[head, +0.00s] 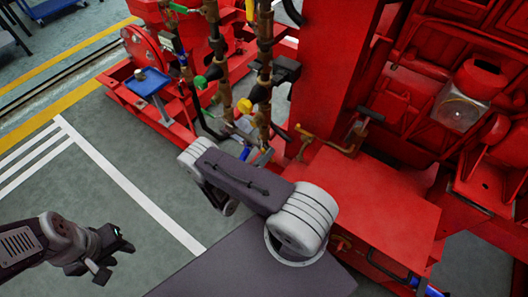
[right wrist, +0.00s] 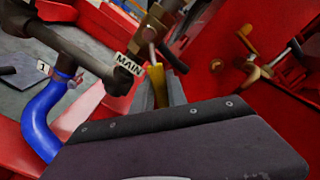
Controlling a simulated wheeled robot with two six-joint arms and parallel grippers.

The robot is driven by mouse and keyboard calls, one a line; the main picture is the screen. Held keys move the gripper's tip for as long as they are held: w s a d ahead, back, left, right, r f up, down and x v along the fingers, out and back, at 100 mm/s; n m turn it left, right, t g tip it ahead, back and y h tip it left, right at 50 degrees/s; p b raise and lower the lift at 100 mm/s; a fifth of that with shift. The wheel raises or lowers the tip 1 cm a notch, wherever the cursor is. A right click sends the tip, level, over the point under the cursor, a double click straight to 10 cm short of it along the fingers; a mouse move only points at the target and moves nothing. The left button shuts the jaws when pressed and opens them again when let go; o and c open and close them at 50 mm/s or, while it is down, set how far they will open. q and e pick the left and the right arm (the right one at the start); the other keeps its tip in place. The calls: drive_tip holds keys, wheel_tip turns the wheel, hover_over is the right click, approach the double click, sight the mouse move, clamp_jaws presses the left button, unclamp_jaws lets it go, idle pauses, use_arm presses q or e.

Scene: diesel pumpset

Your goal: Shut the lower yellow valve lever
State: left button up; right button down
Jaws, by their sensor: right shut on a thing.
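In the right wrist view, the yellow lever (right wrist: 157,84) stands upright close in front of my right wrist, under a brass fitting and beside the dark pipe with a "MAIN" label (right wrist: 127,65). My right gripper (right wrist: 166,92) is shut on the lever; its fingers are partly hidden by the wrist housing. In the head view, yellow shows on the pipework (head: 243,124) just beyond my right arm, which hides the right fingertips. My left gripper (head: 115,258) is empty at the lower left, away from the pumpset, its fingers apart.
A blue hose (right wrist: 40,118) runs down left of the lever. A brass-coloured handle (right wrist: 255,75) is on the red wall at right. A red box (head: 375,205) lies right of my right arm. A blue tray (head: 148,82) stands beyond. Floor at left is clear.

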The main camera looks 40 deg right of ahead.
drive_tip(key=r+n, duration=0.1)
drive_tip(key=n, duration=0.1)
drive_tip(key=s+r+n+p, duration=0.1)
drive_tip(key=shift+d+n, duration=0.15)
drive_tip(key=shift+n, duration=0.25)
drive_tip(key=shift+s+r+n+p, duration=0.15)
drive_tip(key=shift+r+n+p, duration=0.35)
drive_tip(key=shift+n, duration=0.4)
drive_tip(key=shift+s+r+n+p, duration=0.1)
drive_tip(key=shift+r+n+p, duration=0.3)
drive_tip(key=shift+n, duration=0.5)
drive_tip(key=c, duration=1.3)
unclamp_jaws()
